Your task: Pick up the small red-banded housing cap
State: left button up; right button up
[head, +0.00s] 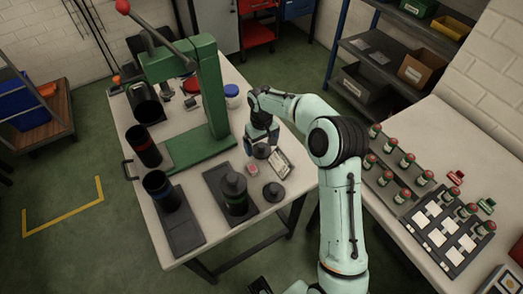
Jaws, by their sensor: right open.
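My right gripper (262,137) hangs over the right part of the white table, pointing down, with its jaws open. A small dark round cap (262,152) shows directly below its fingertips; whether the fingers touch it is too small to tell. I cannot make out a red band on that cap. Another dark round cap with a knob (274,192) lies nearer on the table, apart from the gripper. At the bottom edge, a dark part that may be my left gripper (260,286) is cut off.
A green press (213,92) with a long red-knobbed lever rises left of the gripper. A small pinkish-red item (251,169) and a light tilted panel (281,164) lie close by. A dark cylinder (236,192) stands on a plate. A side bench (455,150) holds several red-topped parts.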

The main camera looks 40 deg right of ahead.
notch_tip(320, 180, down, 2)
jog(key=shift+f, duration=0.15)
jog(key=c, duration=1.1)
